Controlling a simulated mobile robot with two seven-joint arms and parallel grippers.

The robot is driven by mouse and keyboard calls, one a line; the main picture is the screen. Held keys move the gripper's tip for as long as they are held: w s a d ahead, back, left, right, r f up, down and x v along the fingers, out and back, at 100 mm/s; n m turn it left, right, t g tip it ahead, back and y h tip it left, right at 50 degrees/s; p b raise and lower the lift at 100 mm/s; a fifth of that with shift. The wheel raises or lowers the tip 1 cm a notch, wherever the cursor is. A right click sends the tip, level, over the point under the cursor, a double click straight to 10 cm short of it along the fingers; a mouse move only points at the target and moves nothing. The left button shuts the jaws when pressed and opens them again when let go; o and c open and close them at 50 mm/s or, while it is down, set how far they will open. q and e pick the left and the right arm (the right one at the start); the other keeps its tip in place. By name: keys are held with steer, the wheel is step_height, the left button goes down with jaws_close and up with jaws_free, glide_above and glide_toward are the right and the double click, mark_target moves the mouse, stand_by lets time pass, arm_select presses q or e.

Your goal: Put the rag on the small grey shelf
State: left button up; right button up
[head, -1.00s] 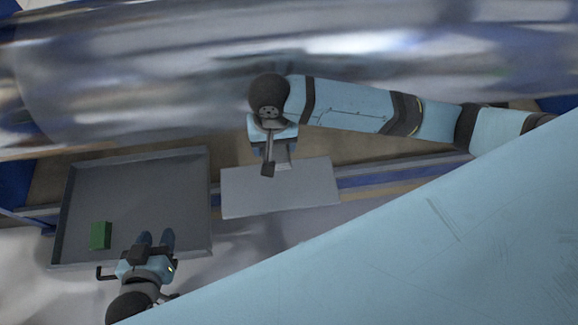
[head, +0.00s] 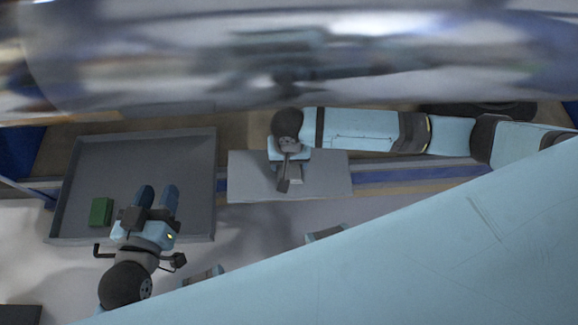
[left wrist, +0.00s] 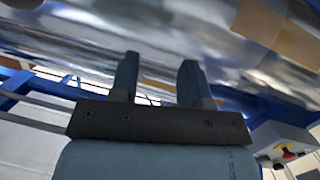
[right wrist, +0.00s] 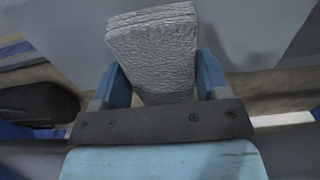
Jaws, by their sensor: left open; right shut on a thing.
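The rag (right wrist: 155,50) is a grey-white, wrinkled, block-shaped piece between the fingers of my right gripper (right wrist: 155,80) in the right wrist view. In the head view that gripper (head: 288,176) is over the small grey shelf (head: 325,178), with a light bit of the rag (head: 295,173) showing beside it. I cannot tell whether the rag touches the shelf. My left gripper (head: 156,194) is open and empty over the front part of the large grey tray; its two blue fingers also show apart in the left wrist view (left wrist: 157,80).
The large grey tray (head: 210,180) stands left of the shelf and holds a green block (head: 101,212), left of my left gripper. A big shiny metal roller (head: 300,70) spans the space behind, close to both arms. A blue rail (head: 400,174) runs right of the shelf.

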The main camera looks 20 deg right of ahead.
mark_target(289, 167)
step_height(289, 167, down, 3)
steer(key=shift+f+b, duration=0.1)
steer(key=shift+b, duration=0.35)
arm_select(q)
steer(key=shift+w+d+r+t+h, duration=0.1)
steer(key=shift+d+r+t+h, duration=0.15)
steer(key=shift+r, duration=0.3)
steer(key=shift+w+d+r+t+h, duration=0.15)
steer(key=shift+d+r+t, duration=0.1)
steer(key=shift+r, duration=0.25)
steer(key=shift+a+f, duration=0.1)
steer(key=shift+f, duration=0.1)
arm_select(e)
steer(key=o, duration=0.9)
steer(key=shift+f, duration=0.1)
